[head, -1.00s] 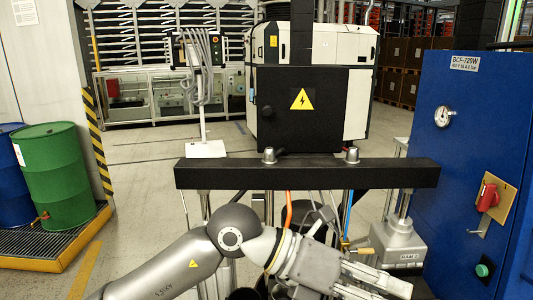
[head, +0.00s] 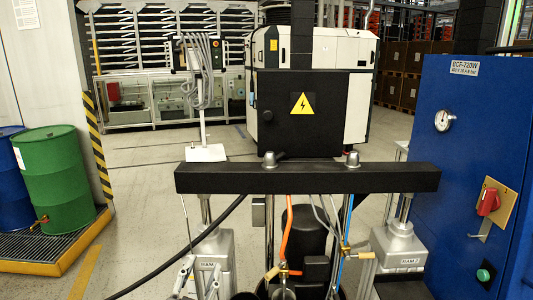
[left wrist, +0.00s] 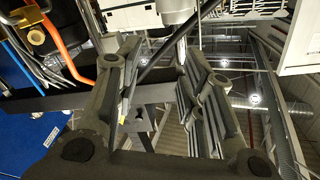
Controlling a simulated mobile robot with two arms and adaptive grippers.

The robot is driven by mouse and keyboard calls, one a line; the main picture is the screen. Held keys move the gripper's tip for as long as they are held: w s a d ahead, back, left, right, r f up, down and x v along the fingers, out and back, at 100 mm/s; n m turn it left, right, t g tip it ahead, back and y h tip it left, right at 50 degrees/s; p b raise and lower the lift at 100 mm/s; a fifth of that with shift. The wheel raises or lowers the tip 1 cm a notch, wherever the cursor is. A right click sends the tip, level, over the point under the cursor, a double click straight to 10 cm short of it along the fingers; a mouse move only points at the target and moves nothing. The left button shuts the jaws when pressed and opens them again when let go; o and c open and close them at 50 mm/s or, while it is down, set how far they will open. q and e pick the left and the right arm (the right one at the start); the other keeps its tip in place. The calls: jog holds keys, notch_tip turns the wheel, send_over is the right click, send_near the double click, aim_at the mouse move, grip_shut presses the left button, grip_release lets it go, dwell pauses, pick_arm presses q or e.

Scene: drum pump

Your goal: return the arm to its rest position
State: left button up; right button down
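My left gripper (head: 199,280) shows only its grey fingertips at the bottom edge of the head view, in front of the left pump column. In the left wrist view its two fingers (left wrist: 152,68) are spread apart with nothing held between them. The black crossbeam (head: 310,179) of the drum pump spans the middle of the head view, level on its posts. A left lifting column (head: 213,248) and a right one (head: 399,246) stand under it. My right gripper is in neither current view.
A blue cabinet (head: 455,170) with a red switch (head: 488,202) stands at the right. Green (head: 55,165) and blue drums stand on a yellow-edged grate at the left. A black hose (head: 180,257) runs near the left gripper.

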pick_arm(q)
jog(key=s+a+f+n+g+y, duration=0.1)
jog(key=s+a+f+g, duration=0.3)
jog(key=f, duration=0.4)
jog(key=s+a+f+n+g+y, duration=0.1)
jog(key=s+a+f+n+g, duration=0.1)
jog(key=s+f+g, duration=0.5)
jog(key=s+a+f+g+h, duration=0.1)
jog(key=s+f+g, duration=0.3)
jog(key=s+f, duration=0.95)
jog(key=s+f+g, duration=0.1)
jog(key=s+f, duration=0.1)
jog(key=f, duration=1)
jog(key=s+f, duration=0.2)
jog(key=f, duration=1.1)
jog(key=s+a+f+g, duration=0.1)
jog(key=s+a+f, duration=0.2)
jog(key=s+f, duration=1.1)
jog(key=shift+s+f, duration=0.35)
jog(key=shift+s, duration=0.7)
